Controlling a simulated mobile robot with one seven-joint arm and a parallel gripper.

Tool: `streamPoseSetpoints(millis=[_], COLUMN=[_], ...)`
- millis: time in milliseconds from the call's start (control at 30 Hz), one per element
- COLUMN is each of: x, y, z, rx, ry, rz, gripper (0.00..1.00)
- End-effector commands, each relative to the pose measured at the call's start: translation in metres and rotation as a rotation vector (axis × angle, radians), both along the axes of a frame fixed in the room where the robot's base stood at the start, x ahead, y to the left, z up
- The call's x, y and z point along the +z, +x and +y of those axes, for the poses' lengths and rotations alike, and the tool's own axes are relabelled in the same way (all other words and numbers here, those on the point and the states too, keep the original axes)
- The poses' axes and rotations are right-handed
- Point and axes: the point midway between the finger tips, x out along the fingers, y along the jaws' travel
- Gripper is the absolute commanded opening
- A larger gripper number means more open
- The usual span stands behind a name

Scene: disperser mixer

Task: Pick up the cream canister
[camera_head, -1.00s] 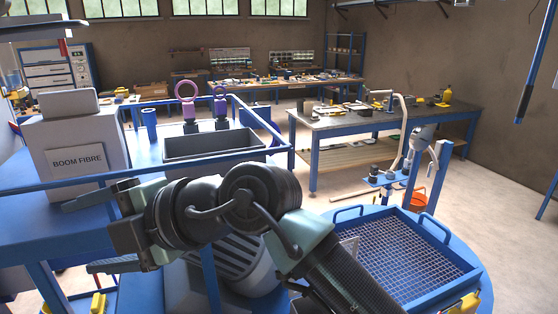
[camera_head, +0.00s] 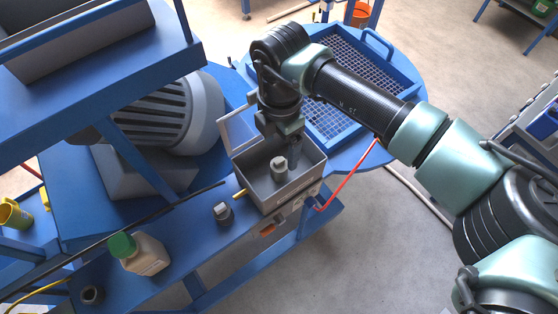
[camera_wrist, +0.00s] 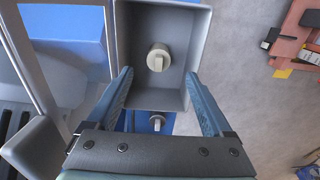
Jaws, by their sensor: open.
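A short cream canister (camera_head: 279,168) with a raised block on top stands upright inside an open grey box (camera_head: 311,172). In the wrist view the canister (camera_wrist: 157,58) is ahead of my fingers, near the middle of the grey box (camera_wrist: 178,98). My gripper (camera_wrist: 158,76) is open and empty, its fingers apart to left and right. The canister is beyond the fingertips, roughly in line with the gap. In the head view my gripper (camera_head: 284,143) points down at the box's back part; its fingers are partly hidden.
The box's lid (camera_head: 237,125) stands open at its left. A dark grey knob-like piece (camera_head: 223,213) and a cream bottle with a green cap (camera_head: 145,253) stand on the blue bench (camera_head: 185,240). A mesh tray (camera_head: 345,85) is behind.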

Motion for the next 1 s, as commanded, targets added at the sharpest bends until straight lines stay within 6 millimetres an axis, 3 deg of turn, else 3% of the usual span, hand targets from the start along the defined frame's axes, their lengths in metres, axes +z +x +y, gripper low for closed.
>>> streamPoseSetpoints(millis=[267, 600, 867, 1000], x=[-0.022, -0.066, -0.07, -0.069], y=[0.0, 0.001, 0.001, 0.001], z=[0.001, 0.002, 0.002, 0.002], rx=[0.001, 0.002, 0.004, 0.003], ry=[0.001, 0.001, 0.001, 0.001], rz=[0.002, 0.001, -0.002, -0.002], gripper=[0.85, 0.85, 0.85, 0.6])
